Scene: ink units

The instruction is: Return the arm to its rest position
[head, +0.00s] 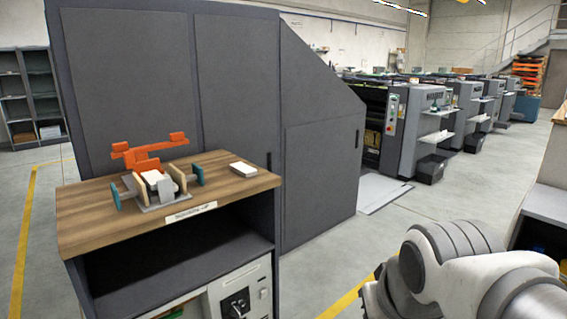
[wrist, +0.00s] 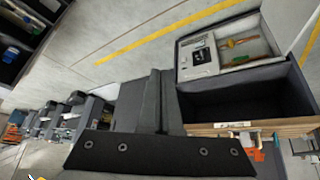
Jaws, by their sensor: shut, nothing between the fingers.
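My arm (head: 465,270) reaches in from the lower right corner of the head view, out over open floor and well apart from the wooden-topped bench (head: 85,222). My gripper is not seen in the head view. In the wrist view the dark fingers of my gripper (wrist: 156,80) are together, with nothing held. Behind them the wrist view shows floor and the open front of the bench (wrist: 290,128), turned in the picture.
On the bench stand an orange clamp-like fixture (head: 150,150) and a small white block (head: 243,168). A tall dark cabinet (head: 240,90) stands behind. A counter (head: 545,203) edges the right side. Grey floor (head: 330,255) lies clear between bench and arm.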

